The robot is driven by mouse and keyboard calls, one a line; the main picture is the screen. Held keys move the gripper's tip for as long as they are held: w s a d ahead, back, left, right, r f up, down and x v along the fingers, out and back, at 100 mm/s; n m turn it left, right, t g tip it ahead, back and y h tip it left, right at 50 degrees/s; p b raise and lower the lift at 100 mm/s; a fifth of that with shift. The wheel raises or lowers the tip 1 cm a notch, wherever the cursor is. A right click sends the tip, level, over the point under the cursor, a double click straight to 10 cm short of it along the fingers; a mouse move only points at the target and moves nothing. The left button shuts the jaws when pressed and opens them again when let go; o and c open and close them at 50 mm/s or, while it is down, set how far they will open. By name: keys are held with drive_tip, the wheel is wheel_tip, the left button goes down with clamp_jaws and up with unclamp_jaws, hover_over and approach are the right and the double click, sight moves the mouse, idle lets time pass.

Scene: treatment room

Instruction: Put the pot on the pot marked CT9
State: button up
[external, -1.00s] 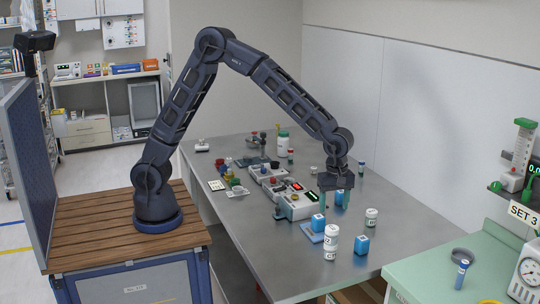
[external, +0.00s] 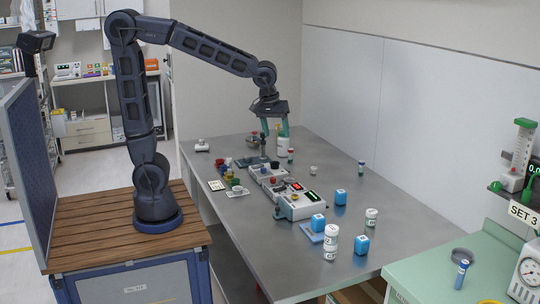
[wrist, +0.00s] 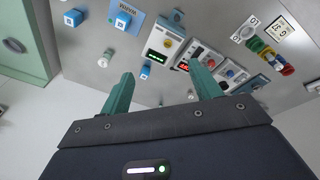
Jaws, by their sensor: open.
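Two white pots stand at the front of the steel table in the external view. The upper pot (external: 331,232) appears to sit on the lower pot (external: 330,253), with their outlines in line. A third white pot (external: 371,217) stands alone to the right; it also shows in the wrist view (wrist: 105,58). Their labels are too small to read, so I cannot tell which is CT9. My gripper (external: 275,127) is open and empty, raised over the far part of the table, well away from these pots. Its spread green fingers show in the wrist view (wrist: 161,72).
Blue cubes (external: 361,245) (external: 340,197) stand near the pots; another cube (external: 318,222) is on a blue mat (external: 311,235). A device with lit displays (external: 296,203) fills the middle. The table's right side is mostly clear.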

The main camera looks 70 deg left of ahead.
drive_tip(key=s+a+r+m+t, duration=0.1)
drive_tip(key=s+a+m, duration=0.7)
drive_tip(key=s+a, duration=0.8)
drive_tip(key=s+t, duration=0.1)
drive_tip(key=s, duration=0.2)
drive_tip(key=shift+s+a, duration=0.2)
drive_tip(key=shift+s, duration=0.2)
